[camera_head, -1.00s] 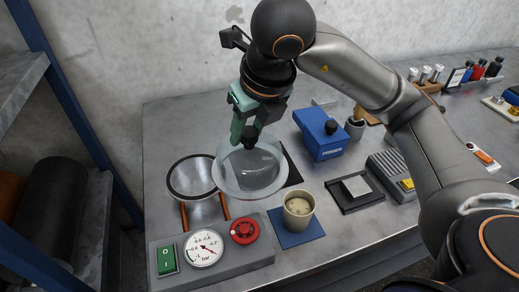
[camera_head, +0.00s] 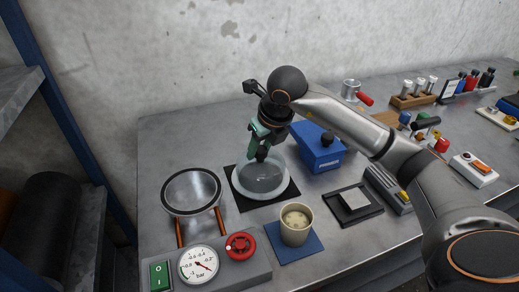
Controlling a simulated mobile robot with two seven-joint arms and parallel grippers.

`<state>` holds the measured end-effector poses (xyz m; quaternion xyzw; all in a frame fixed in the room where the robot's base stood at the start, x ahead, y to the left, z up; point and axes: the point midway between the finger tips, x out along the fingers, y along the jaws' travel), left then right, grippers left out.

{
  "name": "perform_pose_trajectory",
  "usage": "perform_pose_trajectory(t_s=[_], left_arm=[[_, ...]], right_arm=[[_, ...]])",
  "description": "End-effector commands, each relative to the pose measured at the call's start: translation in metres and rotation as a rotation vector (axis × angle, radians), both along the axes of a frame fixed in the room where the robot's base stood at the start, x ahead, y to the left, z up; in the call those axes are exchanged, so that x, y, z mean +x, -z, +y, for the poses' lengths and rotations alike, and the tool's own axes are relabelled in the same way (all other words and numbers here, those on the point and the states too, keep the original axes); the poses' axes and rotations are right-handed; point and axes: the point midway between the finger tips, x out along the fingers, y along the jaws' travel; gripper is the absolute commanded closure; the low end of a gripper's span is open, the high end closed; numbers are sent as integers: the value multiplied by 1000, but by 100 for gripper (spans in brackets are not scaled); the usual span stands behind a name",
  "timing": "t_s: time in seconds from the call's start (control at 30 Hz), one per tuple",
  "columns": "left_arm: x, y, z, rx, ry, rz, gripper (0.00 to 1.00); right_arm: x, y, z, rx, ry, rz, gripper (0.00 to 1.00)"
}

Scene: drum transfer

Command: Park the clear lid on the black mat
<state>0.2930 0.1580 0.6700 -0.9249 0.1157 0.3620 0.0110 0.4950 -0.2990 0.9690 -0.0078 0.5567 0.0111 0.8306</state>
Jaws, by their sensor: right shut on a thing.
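The clear lid (camera_head: 249,187) is a round, see-through dome with a pale rim. It is over the black mat (camera_head: 284,196), whose corners show around it. I cannot tell whether the rim touches the mat. My right gripper (camera_head: 261,154), with green fingers, points down and is shut on the lid's top knob, which the fingers mostly hide. My left gripper is not in view.
An open metal drum (camera_head: 191,191) stands left of the mat. A beige cup (camera_head: 296,224) on a blue mat (camera_head: 312,243) is in front. A blue box (camera_head: 318,150) stands close behind on the right. A gauge panel (camera_head: 220,258) fills the front left.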

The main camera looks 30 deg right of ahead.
Motion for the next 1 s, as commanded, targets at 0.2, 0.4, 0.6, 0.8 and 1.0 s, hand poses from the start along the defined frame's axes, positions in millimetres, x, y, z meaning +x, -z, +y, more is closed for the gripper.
perform_pose_trajectory(t_s=[0.2,0.4,0.6,0.8,1.0], left_arm=[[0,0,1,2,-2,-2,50],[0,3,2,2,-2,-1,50],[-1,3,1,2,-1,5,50],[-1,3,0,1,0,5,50],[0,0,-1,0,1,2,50]], right_arm=[[1,5,0,1,0,-6,100],[0,8,0,1,0,-5,100],[0,8,0,0,0,-3,41],[0,8,0,1,0,-2,29],[0,6,0,1,0,-3,29]])
